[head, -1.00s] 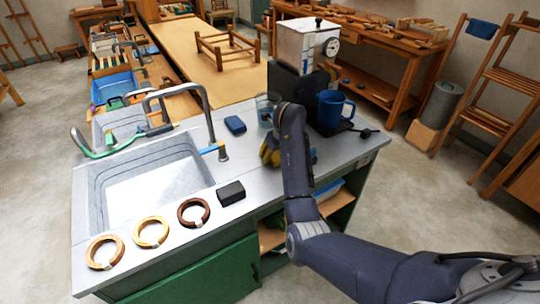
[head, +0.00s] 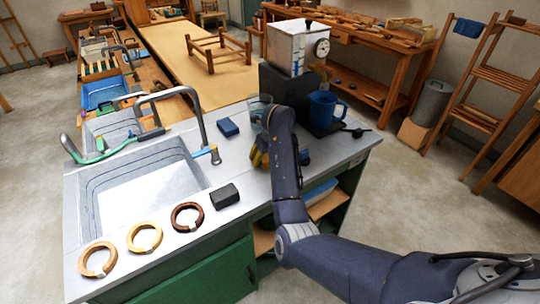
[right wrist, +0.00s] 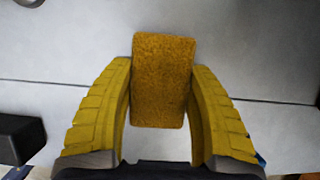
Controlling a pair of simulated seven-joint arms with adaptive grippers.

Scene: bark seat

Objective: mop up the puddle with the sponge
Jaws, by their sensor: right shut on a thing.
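The sponge (right wrist: 162,80) is a rough, orange-brown block in the right wrist view, upright in the picture between two yellow fingers. My right gripper (right wrist: 162,95) is shut on it, with a finger against each side. In the head view, my right gripper (head: 259,155) is over the grey worktop (head: 235,165), right of the sink, and mostly hidden behind my arm. I cannot clearly make out a puddle in either view. My left gripper is not in view.
A blue block (head: 228,127) and a clear glass (head: 260,108) lie beyond the gripper. A blue mug (head: 325,108) stands to its right. A black block (head: 225,195) and several rings lie along the front edge. The sink (head: 145,190) has a tall tap.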

